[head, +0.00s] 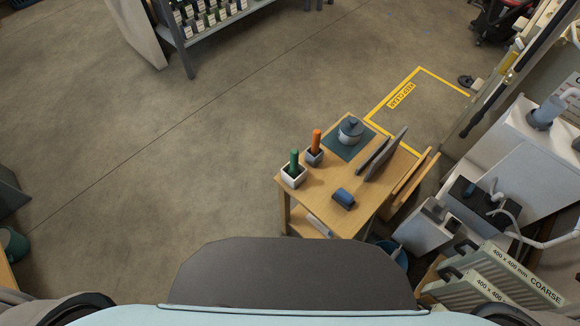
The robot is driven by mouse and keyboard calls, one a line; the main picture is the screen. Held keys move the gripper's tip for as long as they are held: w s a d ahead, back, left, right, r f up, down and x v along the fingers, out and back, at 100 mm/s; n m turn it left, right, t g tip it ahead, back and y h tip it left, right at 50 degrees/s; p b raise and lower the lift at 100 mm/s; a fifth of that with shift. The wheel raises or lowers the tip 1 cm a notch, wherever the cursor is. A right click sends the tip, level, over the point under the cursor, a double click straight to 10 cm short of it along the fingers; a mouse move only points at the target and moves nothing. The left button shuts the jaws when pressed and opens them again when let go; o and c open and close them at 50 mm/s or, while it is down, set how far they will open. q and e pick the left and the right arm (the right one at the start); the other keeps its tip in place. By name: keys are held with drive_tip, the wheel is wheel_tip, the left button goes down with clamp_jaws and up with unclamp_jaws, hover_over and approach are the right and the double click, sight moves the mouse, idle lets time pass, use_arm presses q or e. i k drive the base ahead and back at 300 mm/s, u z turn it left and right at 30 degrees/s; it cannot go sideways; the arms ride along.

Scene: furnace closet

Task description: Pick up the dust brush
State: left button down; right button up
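I cannot clearly make out a dust brush. On the wooden table (318,200) lie small things that could be or hide one. A green upright handle (294,160) stands in a white square holder (293,178) at the table's left corner. An orange upright handle (316,141) stands in a second holder (314,157) just behind it. A small blue and dark object (343,198) lies near the table's front edge; bristles are not discernible. Neither of my grippers is in view.
A grey lidded pot (350,131) sits on a dark mat (343,145). Dark upright panels (378,160) stand on the table's right. White equipment (525,150) and boxed filters (500,277) crowd the right. A blue bucket (396,254) stands below. Open floor (150,180) lies left.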

sight(294, 172)
drive_tip(key=z, duration=1.6)
drive_tip(key=k, duration=1.15)
drive_tip(key=u, duration=2.05)
drive_tip(key=i, duration=0.5)
drive_tip(key=z, duration=0.05)
